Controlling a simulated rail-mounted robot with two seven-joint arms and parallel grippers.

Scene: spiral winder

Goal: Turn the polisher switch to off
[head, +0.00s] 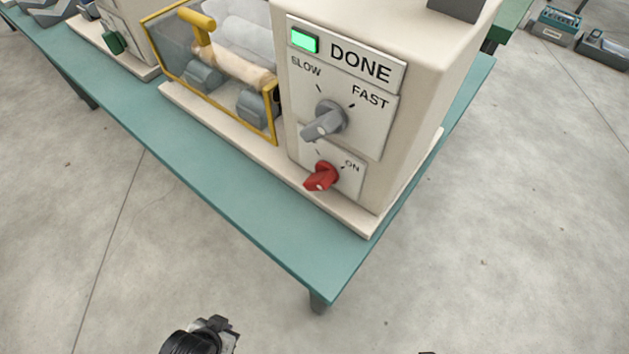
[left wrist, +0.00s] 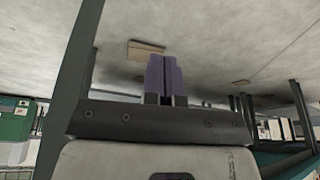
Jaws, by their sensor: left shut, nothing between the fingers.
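The polisher is a cream machine on a teal bench in the head view. Its red switch (head: 322,177) sits low on the front panel, below the grey speed knob (head: 327,120). ON is printed at the red switch's upper right; no off label is readable. The red handle sticks out toward the lower left, and I cannot tell its exact setting. A green lamp (head: 304,41) is lit beside DONE. My left gripper (head: 226,324) is at the bottom of the head view, well apart from the switch. Its fingers (left wrist: 164,78) are shut and empty in the left wrist view.
The teal bench (head: 215,163) runs from the upper left to a front corner. A yellow-framed guard (head: 270,115) stands left of the panel. Other equipment (head: 603,48) is on the floor at the far right. The concrete floor in front of the bench is clear.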

